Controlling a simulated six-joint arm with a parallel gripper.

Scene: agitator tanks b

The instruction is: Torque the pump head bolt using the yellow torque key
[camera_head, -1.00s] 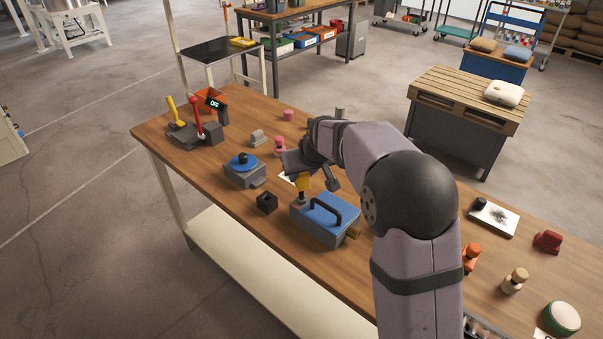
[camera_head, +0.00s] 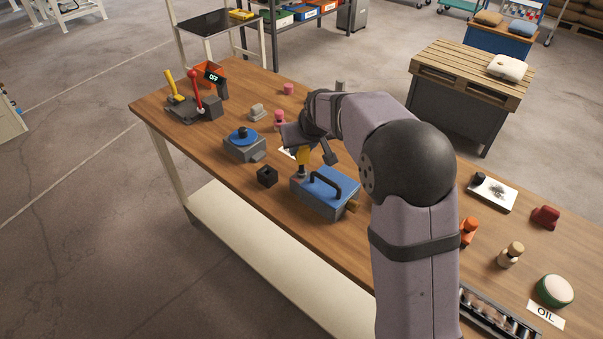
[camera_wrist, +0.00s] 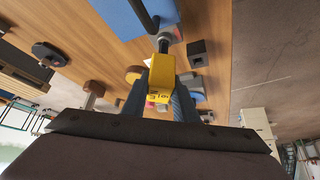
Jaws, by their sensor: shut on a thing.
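My gripper (camera_head: 313,152) is shut on the yellow torque key (camera_head: 303,155). In the wrist view, the key (camera_wrist: 161,72) stands out from between the fingers, with its metal shaft pointing away. A grey box with a blue top and black arched handle, seemingly the pump (camera_head: 325,188), stands below my gripper. The key's lower end is over the box's back left corner. In the wrist view, a grey bolt-like part (camera_wrist: 169,32) lies in line with the shaft beside the blue top (camera_wrist: 122,20). I cannot tell whether the key is seated on it.
A small black block (camera_head: 267,176) and a grey box with a round blue knob (camera_head: 243,146) stand left of the pump. A pink piece (camera_head: 279,120) is behind my gripper. A lever unit (camera_head: 190,105) is at the far left.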

